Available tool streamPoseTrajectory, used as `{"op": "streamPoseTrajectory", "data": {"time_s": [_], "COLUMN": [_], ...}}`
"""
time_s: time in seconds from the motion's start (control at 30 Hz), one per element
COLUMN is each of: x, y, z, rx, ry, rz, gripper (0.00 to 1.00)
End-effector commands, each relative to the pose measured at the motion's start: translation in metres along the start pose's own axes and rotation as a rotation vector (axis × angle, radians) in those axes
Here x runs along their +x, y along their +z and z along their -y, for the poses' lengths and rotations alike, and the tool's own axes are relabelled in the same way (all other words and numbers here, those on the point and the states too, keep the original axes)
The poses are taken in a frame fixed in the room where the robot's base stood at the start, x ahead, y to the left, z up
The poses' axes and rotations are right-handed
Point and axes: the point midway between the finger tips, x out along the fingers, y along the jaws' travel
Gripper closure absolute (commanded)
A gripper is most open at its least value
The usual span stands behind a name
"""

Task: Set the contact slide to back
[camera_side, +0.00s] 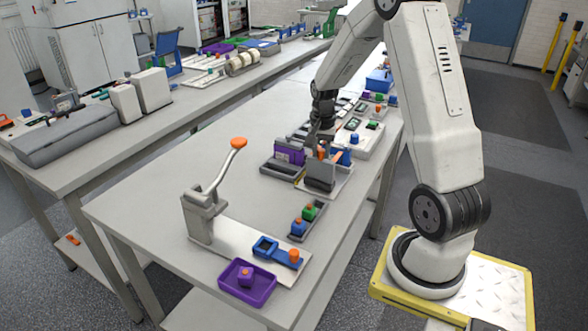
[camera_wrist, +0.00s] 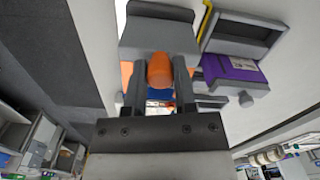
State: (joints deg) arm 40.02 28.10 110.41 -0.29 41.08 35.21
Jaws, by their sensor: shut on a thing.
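My gripper (camera_side: 319,143) reaches down over a small grey fixture on the table; it also shows in the wrist view (camera_wrist: 159,82). Its two dark fingers are shut on an orange rounded knob (camera_wrist: 160,70), which appears to be the contact slide's handle. The knob shows as a small orange patch in the side view (camera_side: 321,154). A grey block (camera_side: 320,178) of the fixture stands beside it on a pale base plate (camera_side: 329,191). Orange and blue parts show behind the fingers in the wrist view. The slide's track is mostly hidden, so its position is unclear.
A purple block (camera_side: 289,152) in a grey holder stands close to the gripper on the left. A blue part (camera_side: 341,157) is close on its right. A lever press (camera_side: 201,214), a purple tray (camera_side: 247,284) and a narrow grey tray stand nearer the front. The table's left middle is clear.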

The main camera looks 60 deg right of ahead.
Motion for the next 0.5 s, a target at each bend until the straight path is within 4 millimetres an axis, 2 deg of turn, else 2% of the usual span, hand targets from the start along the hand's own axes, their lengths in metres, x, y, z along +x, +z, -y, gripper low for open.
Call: {"op": "streamPoseTrajectory", "data": {"time_s": [0.07, 0.1, 0.2, 0.5], "x": [-0.0003, -0.0003, -0.0001, -0.0001], "y": [0.0049, 0.0052, 0.0048, 0.0032], "z": [0.0026, 0.0025, 0.0022, 0.0012], "rx": [-0.001, -0.001, -0.001, -0.001], "ry": [0.0, 0.0, 0.001, 0.001], "rz": [0.011, 0.012, 0.012, 0.009], "gripper": [1.0, 0.56, 0.31, 0.31]}}
